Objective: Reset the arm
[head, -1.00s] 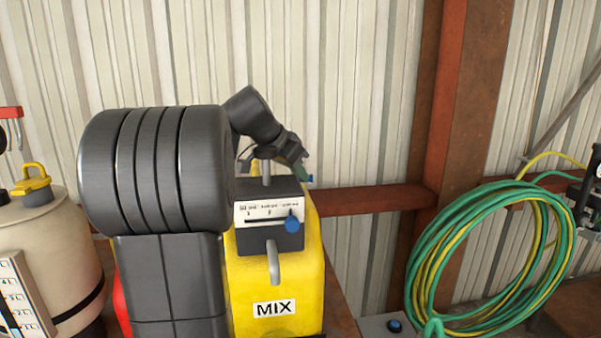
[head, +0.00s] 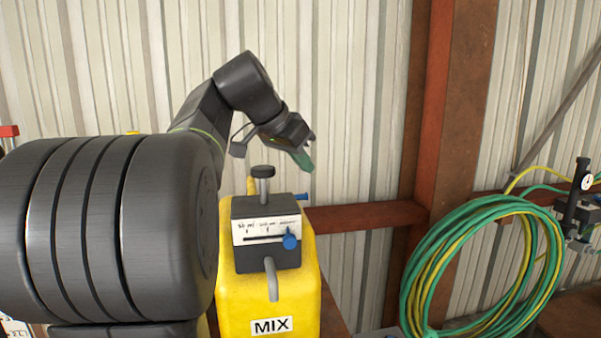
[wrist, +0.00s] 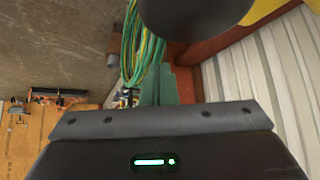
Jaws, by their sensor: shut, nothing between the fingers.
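My gripper (head: 306,161) is shut and empty. In the head view it hangs in the air at the end of my raised arm, above and to the right of the black plunger knob (head: 262,171) on the yellow MIX unit (head: 268,300). Its green fingers also show in the wrist view (wrist: 168,88), pressed together beyond the dark gripper body. A gap shows between the fingers and the knob in the head view. A large dark rounded shape (wrist: 195,14) fills the top of the wrist view, close to the camera. My arm hides the area left of the unit.
The unit's dark box carries a marked scale with a blue slider knob (head: 290,242). A coiled green and yellow hose (head: 470,265) hangs at the right, near a pressure gauge (head: 587,182). A rusty steel post (head: 435,120) and corrugated wall stand behind.

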